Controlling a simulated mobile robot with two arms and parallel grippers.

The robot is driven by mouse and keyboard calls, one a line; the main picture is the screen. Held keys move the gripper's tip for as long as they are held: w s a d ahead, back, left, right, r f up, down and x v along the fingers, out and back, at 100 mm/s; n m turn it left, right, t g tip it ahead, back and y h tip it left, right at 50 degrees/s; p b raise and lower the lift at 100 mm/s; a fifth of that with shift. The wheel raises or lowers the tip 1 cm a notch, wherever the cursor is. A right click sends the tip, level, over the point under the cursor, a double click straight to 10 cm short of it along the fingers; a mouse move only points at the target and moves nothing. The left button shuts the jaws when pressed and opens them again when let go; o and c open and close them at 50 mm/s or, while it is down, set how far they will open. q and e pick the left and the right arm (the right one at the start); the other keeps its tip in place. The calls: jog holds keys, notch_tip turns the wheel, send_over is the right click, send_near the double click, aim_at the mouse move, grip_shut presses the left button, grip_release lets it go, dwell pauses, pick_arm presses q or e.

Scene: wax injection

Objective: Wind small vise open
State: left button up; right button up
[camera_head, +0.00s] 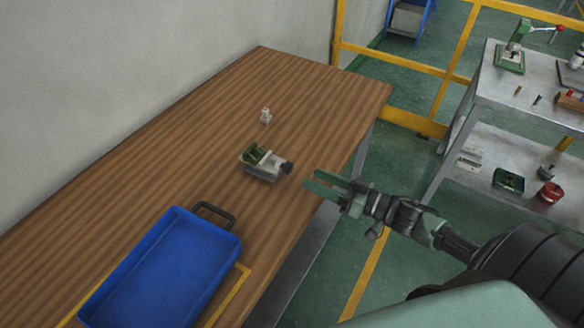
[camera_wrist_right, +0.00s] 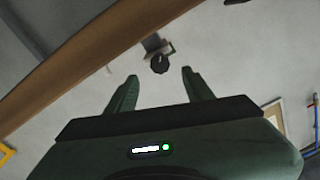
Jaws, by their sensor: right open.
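The small vise (camera_head: 262,163) sits on the wooden table, with a grey body, a green part between its jaws and a dark knob (camera_head: 287,167) on its right side. In the right wrist view the dark knob (camera_wrist_right: 160,64) faces the camera, ahead of and between my fingertips. My right gripper (camera_head: 314,182) is open and empty, just right of the knob and apart from it, near the table's right edge. Its two fingers also show in the right wrist view (camera_wrist_right: 160,76). My left gripper is not in view.
A blue tray (camera_head: 232,243) with a dark handle lies at the table's front. A small pale object (camera_head: 266,116) stands behind the vise. The wooden table (camera_head: 150,150) is otherwise mostly clear. A metal shelf (camera_head: 487,88) with tools and a yellow rail (camera_head: 400,63) stand to the right.

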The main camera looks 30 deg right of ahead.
aim_at(291, 169)
jog(key=x, duration=0.2)
jog(key=shift+w+a+r, duration=0.15)
jog(key=shift+w+a, duration=0.05)
jog(key=shift+w, duration=0.1)
jog(key=shift+p+x, duration=0.35)
jog(key=shift+x, duration=0.85)
jog(key=shift+w+a, duration=0.15)
jog(key=shift+w, duration=0.15)
jog(key=shift+w+a, duration=0.1)
jog(key=c, duration=1)
grip_shut()
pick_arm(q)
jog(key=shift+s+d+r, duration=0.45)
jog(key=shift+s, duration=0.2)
